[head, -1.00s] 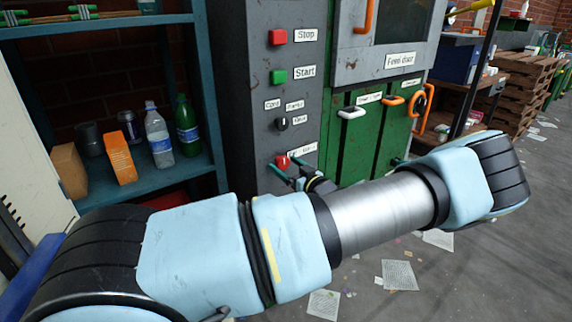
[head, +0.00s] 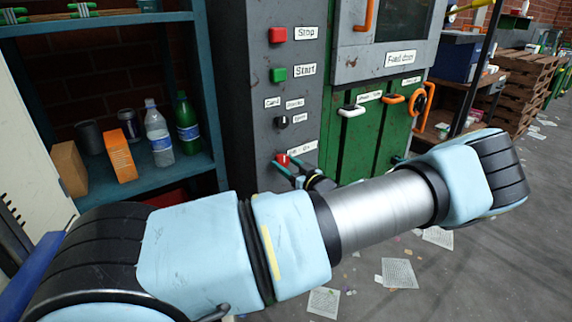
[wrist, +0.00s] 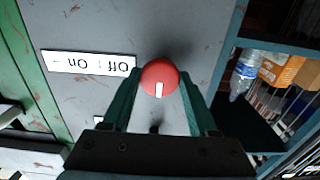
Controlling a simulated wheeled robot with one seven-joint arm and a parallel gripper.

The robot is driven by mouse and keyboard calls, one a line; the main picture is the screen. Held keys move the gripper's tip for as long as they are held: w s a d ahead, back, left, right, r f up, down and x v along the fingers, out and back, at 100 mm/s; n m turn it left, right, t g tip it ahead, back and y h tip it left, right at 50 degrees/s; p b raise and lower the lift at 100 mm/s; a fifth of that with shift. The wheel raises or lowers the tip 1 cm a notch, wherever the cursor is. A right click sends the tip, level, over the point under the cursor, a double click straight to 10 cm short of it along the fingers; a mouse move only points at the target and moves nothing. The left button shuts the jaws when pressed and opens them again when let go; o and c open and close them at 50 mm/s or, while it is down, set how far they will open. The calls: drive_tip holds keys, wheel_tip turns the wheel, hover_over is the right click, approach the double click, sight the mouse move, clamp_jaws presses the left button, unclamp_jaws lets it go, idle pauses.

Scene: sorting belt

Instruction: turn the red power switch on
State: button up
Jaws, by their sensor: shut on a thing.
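The red power switch (head: 282,159) is a round knob low on the grey control panel. In the wrist view, the red knob (wrist: 160,74) sits between the two green fingers of my gripper (wrist: 162,90), which is shut on it. The knob's white mark points down in that view. The white "Off : On" label (wrist: 88,66) appears upside down beside the knob. In the head view, my gripper (head: 288,172) reaches the knob from the lower right, and my arm hides part of it.
The panel also carries a red Stop button (head: 278,35), a green Start button (head: 277,75) and a small black selector (head: 283,122). A green cabinet (head: 350,150) with handles stands to the right. A shelf (head: 190,175) with bottles stands to the left. Papers litter the floor.

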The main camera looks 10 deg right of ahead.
idle(0.3)
drive_tip(key=m+b, duration=0.1)
drive_tip(key=m, duration=0.7)
drive_tip(key=shift+m, duration=0.3)
drive_tip(key=m, duration=0.5)
drive_tip(key=shift+r+p, duration=0.1)
drive_tip(key=shift+p, duration=0.25)
drive_tip(key=shift+m+p, duration=0.4)
drive_tip(key=shift+m, duration=1.7)
drive_tip(key=o, duration=1.4)
drive_tip(key=shift+c, duration=0.2)
